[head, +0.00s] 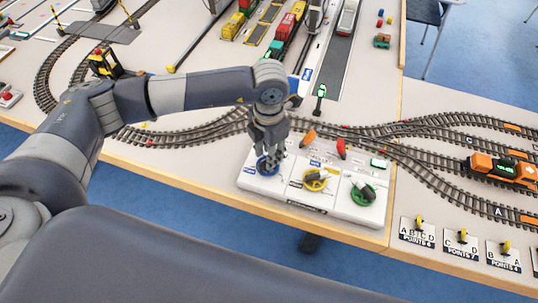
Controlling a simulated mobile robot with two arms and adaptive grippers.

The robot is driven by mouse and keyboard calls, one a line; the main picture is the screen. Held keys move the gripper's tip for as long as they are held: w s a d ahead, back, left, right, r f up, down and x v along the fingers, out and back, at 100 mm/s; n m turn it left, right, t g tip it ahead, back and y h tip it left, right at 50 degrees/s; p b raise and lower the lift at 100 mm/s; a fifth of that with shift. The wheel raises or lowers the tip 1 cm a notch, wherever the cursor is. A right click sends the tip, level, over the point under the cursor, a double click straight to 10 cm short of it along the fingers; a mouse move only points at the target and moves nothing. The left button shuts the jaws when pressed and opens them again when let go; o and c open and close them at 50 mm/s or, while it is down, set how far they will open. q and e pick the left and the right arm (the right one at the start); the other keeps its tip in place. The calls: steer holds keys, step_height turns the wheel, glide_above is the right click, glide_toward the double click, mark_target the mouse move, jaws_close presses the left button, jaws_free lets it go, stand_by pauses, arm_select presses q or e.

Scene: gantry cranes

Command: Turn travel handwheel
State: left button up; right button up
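A white control panel (327,207) at the table's front edge carries three handwheels: a blue one (262,171) on the left, a yellow one (312,186) in the middle and a green one (362,198) on the right. The panel's labels are too small to read, so I cannot tell which is the travel handwheel. My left gripper (268,158) points down over the blue handwheel and partly hides it. I cannot tell whether its fingers touch the wheel or are shut on it. My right gripper is not in view.
An orange lever (308,137) and a red lever (341,148) stand behind the wheels. Model tracks run behind the panel, with an orange locomotive (503,170) at right. Points switches (462,240) line the front right edge. A green signal (320,92) stands behind my gripper.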

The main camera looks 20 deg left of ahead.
arm_select(q)
step_height(320, 180, up, 10)
steer(key=shift+f, duration=0.25)
